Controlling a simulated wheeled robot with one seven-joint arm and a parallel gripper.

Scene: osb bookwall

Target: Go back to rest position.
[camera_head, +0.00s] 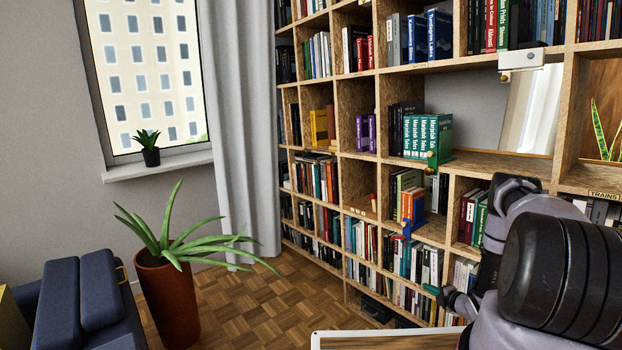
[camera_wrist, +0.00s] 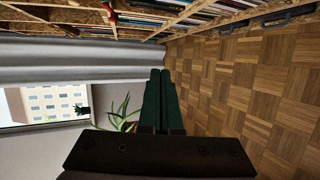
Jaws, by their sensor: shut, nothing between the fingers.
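My gripper (camera_wrist: 160,100) shows in the wrist view with its two dark green fingers together and nothing between them. In the head view my arm comes in from the right edge, and my gripper (camera_head: 437,291) is at its end, low in front of the bookshelf. The wrist view is turned sideways and looks past the fingers at the wooden floor, the curtain and the window.
The tall bookshelf (camera_head: 352,163) full of books fills the middle and right. A large potted plant (camera_head: 167,297) and a dark blue seat (camera_head: 84,300) stand at left. A white-edged board (camera_head: 385,337) is at the bottom. Parquet floor (camera_head: 262,308) is open before the shelf.

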